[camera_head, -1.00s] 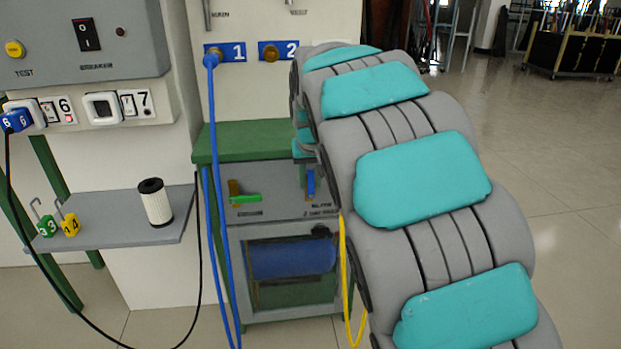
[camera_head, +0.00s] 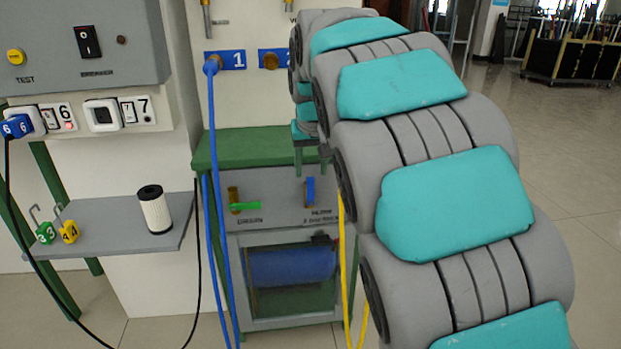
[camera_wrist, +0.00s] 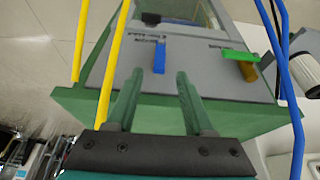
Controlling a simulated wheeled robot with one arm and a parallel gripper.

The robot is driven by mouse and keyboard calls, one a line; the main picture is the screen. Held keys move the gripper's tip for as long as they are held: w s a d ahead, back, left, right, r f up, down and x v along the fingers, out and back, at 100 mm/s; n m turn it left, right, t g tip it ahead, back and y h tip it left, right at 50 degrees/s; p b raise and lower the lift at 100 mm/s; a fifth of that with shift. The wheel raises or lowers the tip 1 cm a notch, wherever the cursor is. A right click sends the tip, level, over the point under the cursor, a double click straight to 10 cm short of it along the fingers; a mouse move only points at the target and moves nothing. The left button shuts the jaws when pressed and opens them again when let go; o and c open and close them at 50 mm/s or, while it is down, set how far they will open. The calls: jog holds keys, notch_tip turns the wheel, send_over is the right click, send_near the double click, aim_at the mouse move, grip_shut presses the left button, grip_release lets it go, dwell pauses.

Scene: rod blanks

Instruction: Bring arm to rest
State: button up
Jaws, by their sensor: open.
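My gripper (camera_head: 311,163) hangs in front of the upper right of the green-topped machine cabinet (camera_head: 250,145), its fingers pointing down. In the wrist view my gripper (camera_wrist: 158,74) has two green fingers spread apart with nothing between them. Beyond the fingertips are the cabinet's grey panel and a blue lever (camera_wrist: 160,57). That lever also shows in the head view (camera_head: 310,190), below my gripper. My grey and teal arm fills the right of the head view and hides part of the wall panel.
A blue hose (camera_head: 213,150) runs down from port 1. A yellow hose (camera_head: 343,260) hangs close by my arm; yellow lines (camera_wrist: 112,65) pass near the fingers. A grey shelf (camera_head: 110,222) holds a white filter (camera_head: 155,210) and numbered tags. Open floor lies to the right.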

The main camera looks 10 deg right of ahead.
jog(key=shift+s+r, duration=0.2)
jog(key=shift+r, duration=0.2)
jog(key=shift+s, duration=0.1)
jog(key=s+d+f+g, duration=0.1)
jog(key=s+f, duration=0.5)
jog(key=s, duration=0.7)
jog(key=s+d+f+g, duration=0.2)
jog(key=s+f, duration=0.4)
jog(key=s, duration=0.8)
jog(key=s+d+f+g, duration=0.2)
jog(key=s+f, duration=0.4)
jog(key=s, duration=0.7)
jog(key=shift+s+f+g, duration=0.15)
jog(key=shift+s+g, duration=0.15)
jog(key=shift+g, duration=0.3)
jog(key=shift+w, duration=0.1)
